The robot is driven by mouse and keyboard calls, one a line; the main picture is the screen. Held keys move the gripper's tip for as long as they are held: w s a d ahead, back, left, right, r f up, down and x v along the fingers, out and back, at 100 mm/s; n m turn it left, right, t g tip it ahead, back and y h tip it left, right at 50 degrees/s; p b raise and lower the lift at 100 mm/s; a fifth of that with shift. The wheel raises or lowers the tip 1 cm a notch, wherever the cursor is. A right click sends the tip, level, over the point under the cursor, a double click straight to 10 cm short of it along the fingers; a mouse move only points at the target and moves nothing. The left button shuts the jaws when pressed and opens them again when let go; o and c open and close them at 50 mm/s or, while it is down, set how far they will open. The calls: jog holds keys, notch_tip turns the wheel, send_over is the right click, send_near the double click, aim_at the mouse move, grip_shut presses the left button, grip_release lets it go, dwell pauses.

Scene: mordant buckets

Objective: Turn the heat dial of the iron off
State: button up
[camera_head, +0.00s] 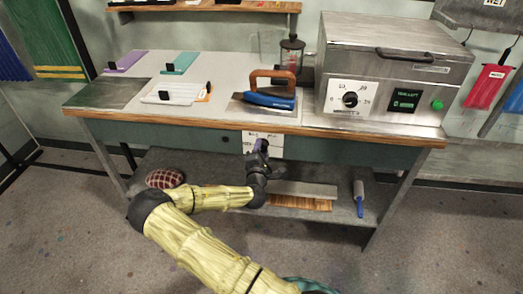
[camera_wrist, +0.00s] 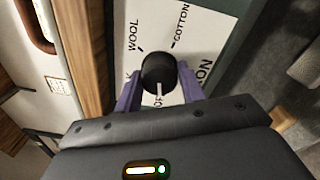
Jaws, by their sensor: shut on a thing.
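The iron (camera_head: 268,99) is blue with a brown handle and rests on a metal plate on the table top. Below it, a white dial panel (camera_head: 270,146) is fixed to the table's front; it also shows in the wrist view (camera_wrist: 150,30) with the words WOOL and COTTON. The black round heat dial (camera_wrist: 158,68) sits on this panel, its white pointer line towards the bottom of the wrist view. A label there is partly hidden. My gripper (camera_wrist: 158,80) is shut on the dial, one purple finger on each side. In the head view my gripper (camera_head: 261,145) hides the dial.
A metal press box (camera_head: 385,65) with its own dial and green button stands right of the iron. A white tray (camera_head: 172,95) and coloured boards lie to the left. The shelf below holds a checked cushion (camera_head: 164,178) and a blue-handled roller (camera_head: 359,196).

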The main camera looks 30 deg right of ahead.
jog(key=shift+r, duration=0.15)
jog(key=o, duration=0.9)
jog(key=shift+w, duration=0.1)
jog(key=v, duration=1.7)
jog(key=shift+s, duration=0.3)
jog(key=shift+f, duration=0.2)
